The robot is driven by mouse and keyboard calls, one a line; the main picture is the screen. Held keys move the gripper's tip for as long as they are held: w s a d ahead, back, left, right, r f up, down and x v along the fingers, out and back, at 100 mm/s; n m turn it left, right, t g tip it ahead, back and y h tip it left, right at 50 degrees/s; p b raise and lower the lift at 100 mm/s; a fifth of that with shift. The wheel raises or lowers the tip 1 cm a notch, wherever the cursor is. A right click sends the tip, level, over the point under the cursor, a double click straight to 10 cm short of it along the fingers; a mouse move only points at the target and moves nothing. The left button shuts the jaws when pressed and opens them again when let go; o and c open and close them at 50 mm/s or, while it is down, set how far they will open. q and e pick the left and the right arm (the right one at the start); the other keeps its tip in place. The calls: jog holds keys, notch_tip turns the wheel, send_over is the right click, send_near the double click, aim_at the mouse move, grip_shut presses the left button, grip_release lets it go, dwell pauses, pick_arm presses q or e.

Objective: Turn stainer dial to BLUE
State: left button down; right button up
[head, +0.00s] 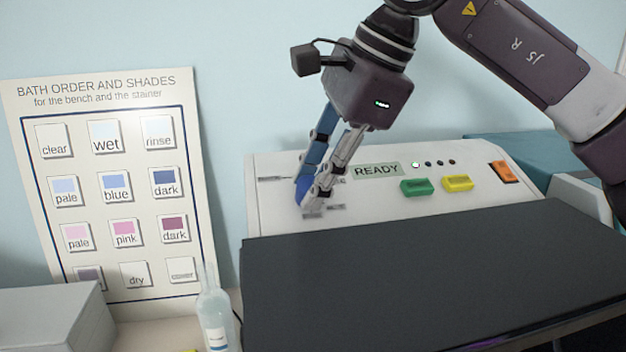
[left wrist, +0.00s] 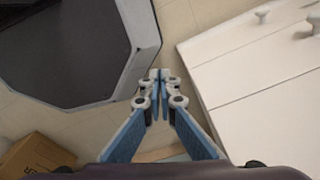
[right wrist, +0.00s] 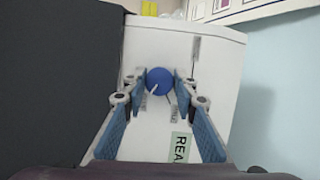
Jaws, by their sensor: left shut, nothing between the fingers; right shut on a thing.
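The stainer (head: 270,219) is a white machine with a dark lid and a sloped panel. Its blue round dial (right wrist: 159,81) with a white pointer line shows in the right wrist view, between my right fingers. My right gripper (right wrist: 160,84) is shut on the dial; in the head view the gripper (head: 313,196) reaches down to the panel and covers most of the dial. The labels around the dial are partly hidden or too blurred to read. My left gripper (left wrist: 160,80) is shut and empty, away from the stainer, and is not in the head view.
The panel has a READY display (head: 377,170), a green button (head: 416,187), a yellow button (head: 457,184) and an orange switch (head: 503,172). A shade chart (head: 105,205) stands against the wall. A clear bottle (head: 214,315) stands left of the stainer. White drawers (left wrist: 255,75) are near my left gripper.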

jog(key=shift+r, duration=0.15)
jog(key=o, duration=1.2)
jog(key=shift+c, duration=0.2)
jog(key=v, duration=1.2)
